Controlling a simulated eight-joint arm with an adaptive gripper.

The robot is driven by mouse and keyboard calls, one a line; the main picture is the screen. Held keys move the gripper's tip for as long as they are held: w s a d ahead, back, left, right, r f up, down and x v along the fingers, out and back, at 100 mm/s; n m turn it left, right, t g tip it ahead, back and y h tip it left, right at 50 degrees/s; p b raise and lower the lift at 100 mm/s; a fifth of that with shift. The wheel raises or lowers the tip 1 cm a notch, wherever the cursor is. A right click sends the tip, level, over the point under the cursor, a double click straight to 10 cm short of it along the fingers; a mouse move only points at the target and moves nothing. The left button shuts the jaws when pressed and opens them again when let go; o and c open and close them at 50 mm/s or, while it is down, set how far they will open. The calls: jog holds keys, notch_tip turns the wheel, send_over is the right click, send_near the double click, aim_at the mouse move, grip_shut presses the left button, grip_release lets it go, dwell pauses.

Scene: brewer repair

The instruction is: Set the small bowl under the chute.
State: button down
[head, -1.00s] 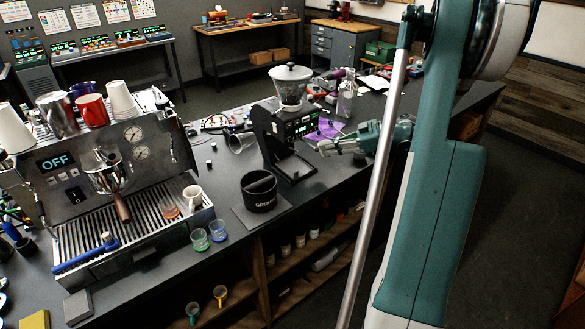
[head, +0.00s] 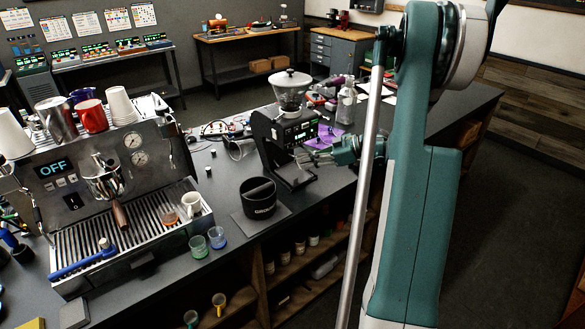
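The black grinder (head: 265,140) stands on the counter right of the espresso machine, with a clear hopper (head: 291,98) on top. Its lit panel faces right, and its base plate (head: 294,180) reaches forward below. The chute is too small to make out. My gripper (head: 306,157) is at the grinder's front, low over the base plate and below the panel. I cannot tell whether it touches the grinder. The fingers are small and seen from the side, so their opening is unclear. I cannot make out the small bowl; something may be hidden at the fingers.
A black knock box (head: 259,200) stands on a mat left of the grinder. A tipped clear beaker (head: 240,150) lies behind it. A purple cloth (head: 328,133) and a clear bottle (head: 346,106) are behind my gripper. The espresso machine (head: 85,180) fills the left side.

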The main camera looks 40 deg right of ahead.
jog(key=shift+w+a+f, duration=0.3)
jog(key=shift+w+a, duration=0.1)
jog(key=shift+w, duration=0.1)
jog(key=shift+w+a, duration=0.1)
jog(key=x, duration=0.3)
jog(key=shift+a+f, duration=0.1)
jog(key=shift+f, duration=0.25)
jog(key=shift+w+a+f, duration=0.2)
jog(key=shift+w+f, duration=0.2)
jog(key=shift+f+b, duration=0.15)
jog(key=shift+b, duration=0.25)
jog(key=c, duration=2.6)
grip_release()
jog(key=p+v, duration=0.1)
jog(key=v, duration=1.1)
